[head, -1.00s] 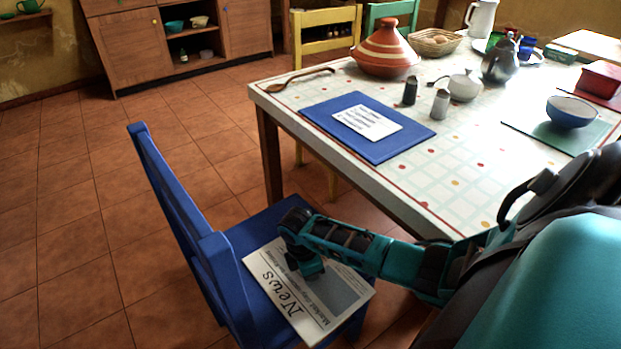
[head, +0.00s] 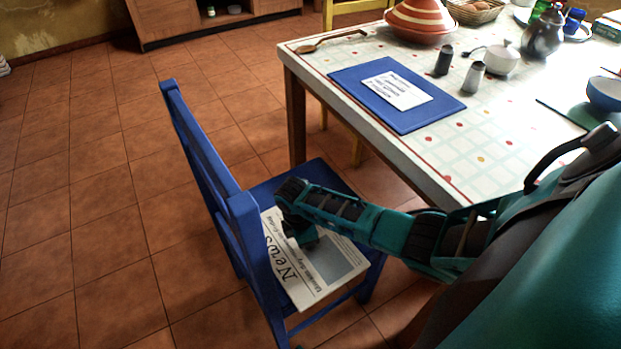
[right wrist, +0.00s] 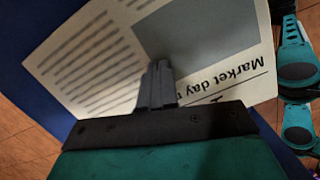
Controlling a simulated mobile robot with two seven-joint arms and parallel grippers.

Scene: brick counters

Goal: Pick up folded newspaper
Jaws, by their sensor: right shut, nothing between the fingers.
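The folded newspaper (head: 331,272) lies flat on the seat of a blue chair (head: 245,222). It has a "News" headline and a grey picture block. It also shows in the right wrist view (right wrist: 100,60), where its "Market day" line can be read. My right gripper (head: 304,240) reaches down over the newspaper's upper left part and hides some of it. In the right wrist view its fingers (right wrist: 157,72) are together over the page with nothing between them. Whether the fingertips touch the paper I cannot tell. My left gripper is not in view.
The chair's backrest (head: 205,150) stands left of the newspaper. The table (head: 480,150) stands close to the right and behind, with a blue placemat (head: 440,112), shakers and a tagine (head: 420,22) on it. The tiled floor (head: 110,220) on the left is clear.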

